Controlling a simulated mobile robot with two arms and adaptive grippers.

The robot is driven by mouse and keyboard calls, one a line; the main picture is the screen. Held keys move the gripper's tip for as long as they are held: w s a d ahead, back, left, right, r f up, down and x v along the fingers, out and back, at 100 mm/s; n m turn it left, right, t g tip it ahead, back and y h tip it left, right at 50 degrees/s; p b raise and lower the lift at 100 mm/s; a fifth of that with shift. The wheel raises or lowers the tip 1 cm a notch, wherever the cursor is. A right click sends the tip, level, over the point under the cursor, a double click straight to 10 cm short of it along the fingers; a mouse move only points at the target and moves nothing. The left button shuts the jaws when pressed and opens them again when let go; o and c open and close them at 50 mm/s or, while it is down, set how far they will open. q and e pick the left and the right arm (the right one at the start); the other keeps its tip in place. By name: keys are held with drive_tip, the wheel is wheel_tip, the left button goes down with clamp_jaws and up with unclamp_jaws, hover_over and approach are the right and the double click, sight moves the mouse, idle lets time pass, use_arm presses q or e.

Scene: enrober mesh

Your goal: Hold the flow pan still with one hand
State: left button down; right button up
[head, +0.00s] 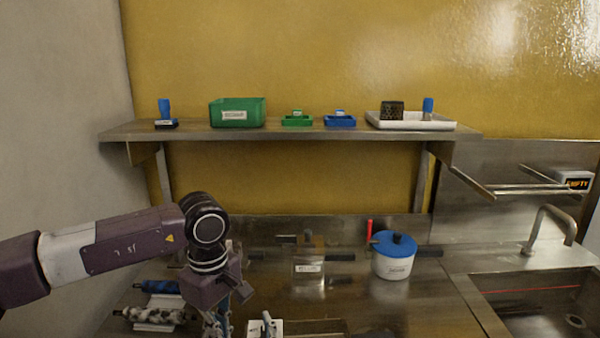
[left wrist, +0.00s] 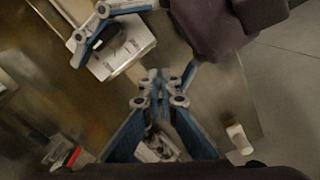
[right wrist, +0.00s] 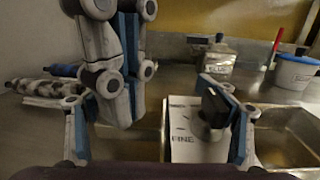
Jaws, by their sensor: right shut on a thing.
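The flow pan appears to be the steel pan (right wrist: 285,125) on the bench, with its dark handle (right wrist: 214,106) over a white card marked FINE (right wrist: 185,125). My right gripper (head: 268,322) is at that handle and shut on it; the exact contact is partly hidden. It also shows at the top of the left wrist view (left wrist: 100,38), above the white card (left wrist: 122,55). My left gripper (left wrist: 160,80) looks shut and empty, with its fingertips close together. In the head view it hangs just left of the right gripper, partly cut off.
A lidded steel container (head: 308,270) and a white pot with a blue lid (head: 397,262) stand behind. Rollers (head: 150,315) lie at the left. A sink (head: 540,300) is at the right. A shelf (head: 290,132) with trays and tools runs above.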

use_arm(q)
drive_tip(key=shift+w, duration=0.2)
drive_tip(key=shift+w+d, duration=0.65)
drive_tip(key=shift+w, duration=0.3)
drive_tip(key=shift+w+d, duration=0.1)
drive_tip(key=shift+w, duration=0.2)
drive_tip(key=shift+d, duration=0.15)
drive_tip(key=shift+d, duration=0.2)
wheel_tip(320, 180, up, 6)
idle(0.7)
